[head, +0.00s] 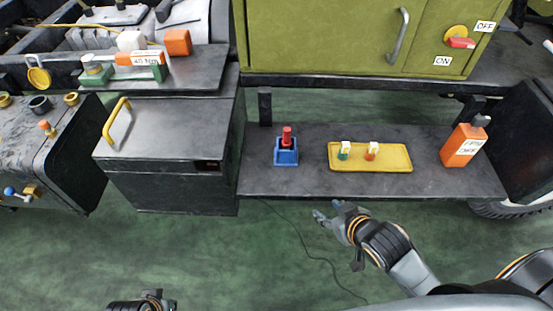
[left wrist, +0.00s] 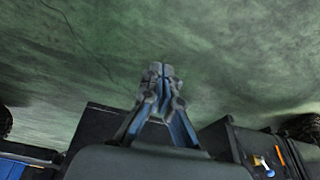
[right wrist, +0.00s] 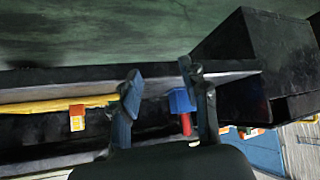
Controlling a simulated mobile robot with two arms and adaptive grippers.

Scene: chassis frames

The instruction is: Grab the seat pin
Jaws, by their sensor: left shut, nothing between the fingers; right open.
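A red pin (head: 287,137), which looks like the seat pin, stands upright in a blue block (head: 286,158) on the dark shelf (head: 310,183). In the right wrist view the red pin (right wrist: 186,124) and blue block (right wrist: 180,100) show just left of one finger. My right gripper (head: 325,214) is open and empty, in front of the shelf edge, to the right of and nearer than the pin, apart from it. My left gripper (left wrist: 161,72) is shut and empty over the green floor; only part of its arm shows at the bottom of the head view.
An orange bottle (head: 464,145) stands at the shelf's right end. A dark cabinet (head: 165,130) rises left of the block. A green cabinet (head: 315,40) is above and behind. The shelf front is clear.

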